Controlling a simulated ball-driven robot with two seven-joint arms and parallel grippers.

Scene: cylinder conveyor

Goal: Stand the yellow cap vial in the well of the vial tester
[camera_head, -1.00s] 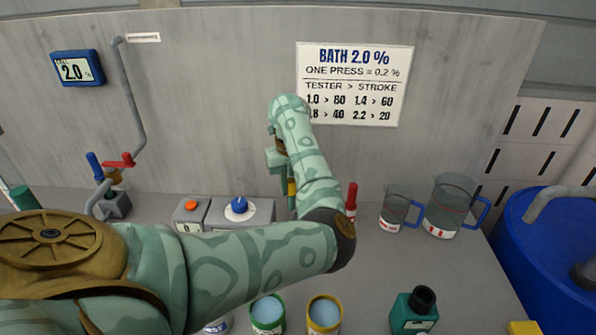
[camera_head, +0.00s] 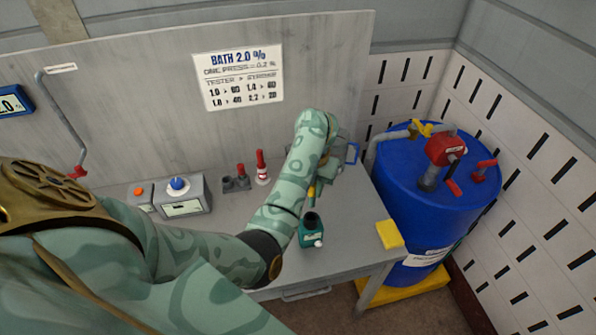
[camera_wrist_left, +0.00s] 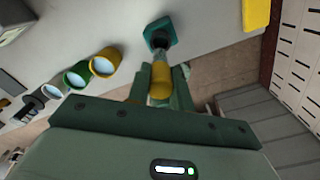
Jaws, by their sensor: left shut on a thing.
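My left gripper (camera_head: 318,182) is at the right part of the bench, partly hidden by my forearm, above and behind the teal bottle (camera_head: 312,232). It is shut on the yellow cap vial (camera_head: 312,191), whose yellow cap (camera_wrist_left: 160,80) shows between the fingers in the left wrist view. Most of the vial's body is hidden. A grey box with a blue knob and a display (camera_head: 182,196) stands at left on the bench, beside a small box with an orange button (camera_head: 140,194). I cannot tell which unit is the vial tester, and no well shows clearly. My right gripper is not in view.
A grey block with a red piece (camera_head: 237,181) and a red-topped item (camera_head: 262,168) stand at the bench's back. A yellow pad (camera_head: 389,234) lies near the right edge. A blue drum (camera_head: 425,205) stands right. Green (camera_wrist_left: 77,75) and yellow pots (camera_wrist_left: 105,62) hold liquid.

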